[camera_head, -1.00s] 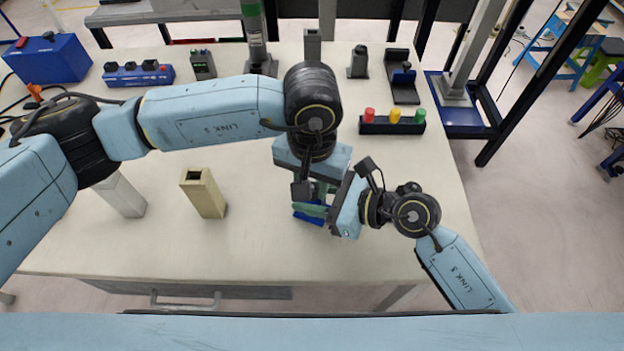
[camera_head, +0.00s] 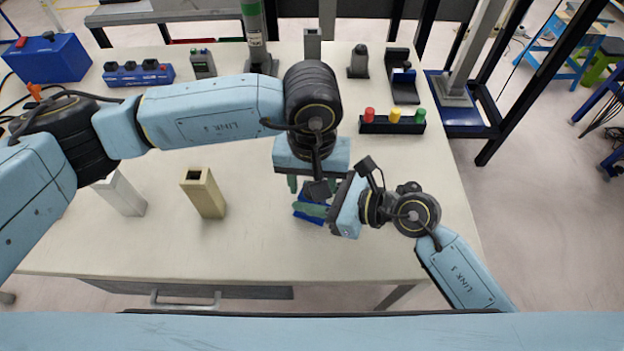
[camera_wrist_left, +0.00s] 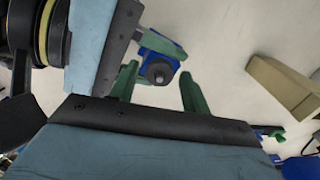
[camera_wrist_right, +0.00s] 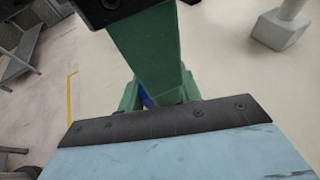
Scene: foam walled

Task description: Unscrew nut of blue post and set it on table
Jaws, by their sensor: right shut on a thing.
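The blue post (camera_head: 308,219) stands near the table's front middle, mostly hidden in the head view. In the left wrist view its blue body (camera_wrist_left: 148,42) shows with a dark grey nut (camera_wrist_left: 159,72) seen end-on. My right gripper (camera_head: 316,210) is shut on the blue post from the right, its green fingers on either side. A sliver of blue (camera_wrist_right: 146,98) shows between them in the right wrist view. My left gripper (camera_head: 313,185) points down above the post. Its green fingers are open and apart, one on each side of the nut in the left wrist view.
A beige hollow block (camera_head: 206,195) and a pale post (camera_head: 122,195) stand to the left. A rack with red, yellow and green caps (camera_head: 392,124) stands behind right. Both grippers are very close together. The table (camera_head: 260,240) is clear in front.

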